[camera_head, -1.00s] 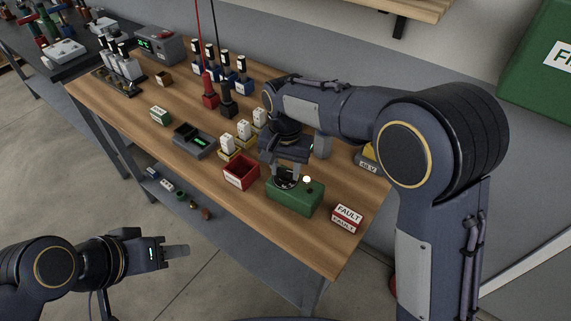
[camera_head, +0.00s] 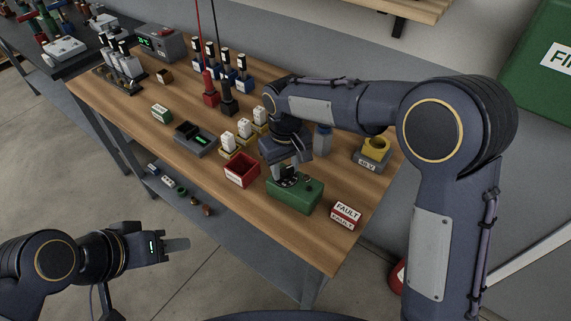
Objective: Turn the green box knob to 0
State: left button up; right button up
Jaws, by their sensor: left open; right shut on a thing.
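The green box (camera_head: 298,203) stands on the wooden bench near its front edge, in the head view. My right gripper (camera_head: 287,179) reaches down onto the left part of its top. It is shut on the box's dark knob, which is mostly hidden by the fingers, so its pointer and scale cannot be read. A small dark round spot shows on the box top right of the fingers. My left gripper (camera_head: 177,244) is open and empty, in the air in front of the bench.
A red open bin (camera_head: 241,172) stands just left of the green box, and a red and white FAULT block (camera_head: 346,215) to its right. A yellow-topped grey unit (camera_head: 372,155) is behind. Several white-topped pieces and a grey tray (camera_head: 196,140) lie further left.

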aim_at(286, 169)
jog(key=shift+n, duration=0.5)
jog(key=o, duration=1)
notch_tip(286, 169, up, 8)
jog(key=shift+f, duration=0.15)
jog(key=shift+d, duration=0.1)
